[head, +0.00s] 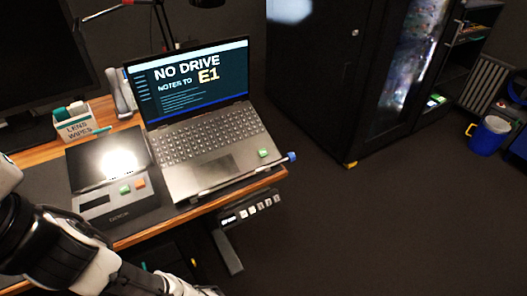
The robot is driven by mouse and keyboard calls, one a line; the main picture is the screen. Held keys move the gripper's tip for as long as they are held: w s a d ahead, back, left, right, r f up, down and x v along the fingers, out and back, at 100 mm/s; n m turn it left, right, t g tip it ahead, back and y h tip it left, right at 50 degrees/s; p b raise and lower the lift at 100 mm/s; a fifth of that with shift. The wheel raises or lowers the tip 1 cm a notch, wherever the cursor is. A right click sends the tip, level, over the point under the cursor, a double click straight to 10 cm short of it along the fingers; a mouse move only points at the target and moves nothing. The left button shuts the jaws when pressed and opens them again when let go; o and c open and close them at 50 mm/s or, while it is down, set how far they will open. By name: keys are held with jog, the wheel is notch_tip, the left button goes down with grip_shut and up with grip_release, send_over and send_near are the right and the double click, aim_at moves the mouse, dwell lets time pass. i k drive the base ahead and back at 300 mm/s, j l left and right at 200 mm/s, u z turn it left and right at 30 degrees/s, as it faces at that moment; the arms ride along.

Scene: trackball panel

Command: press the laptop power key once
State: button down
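The keys are too small to tell which one is the power key. A small green patch (263,153) sits at the right of the palm rest. My arm comes in at the lower left, in front of the desk and apart from the laptop. It runs to the bottom edge, and my gripper is not visible.
Left of the laptop is a grey panel (93,205) with a glaring top and green and orange buttons. A lens wipes box (77,126) stands behind it. A thin blue-ended stick (291,157) lies along the laptop's front edge. A dark cabinet (320,75) stands right; the floor between is clear.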

aim_at(262, 153)
jog(key=l+u, duration=0.15)
jog(key=u, duration=0.2)
jog(key=l+u, duration=0.2)
jog(key=u, duration=0.15)
jog(key=i+l+u, duration=0.1)
jog(key=l+u, duration=0.15)
jog(key=u, duration=0.15)
jog(key=k+l+u, duration=0.2)
jog(key=l, duration=0.3)
jog(key=l+u, duration=0.2)
jog(key=l, duration=0.3)
jog(key=k+l, duration=0.1)
jog(key=l, duration=0.65)
jog(key=k+l+u, duration=0.1)
jog(key=l, duration=0.25)
jog(key=k+l, duration=0.15)
jog(key=l, duration=0.2)
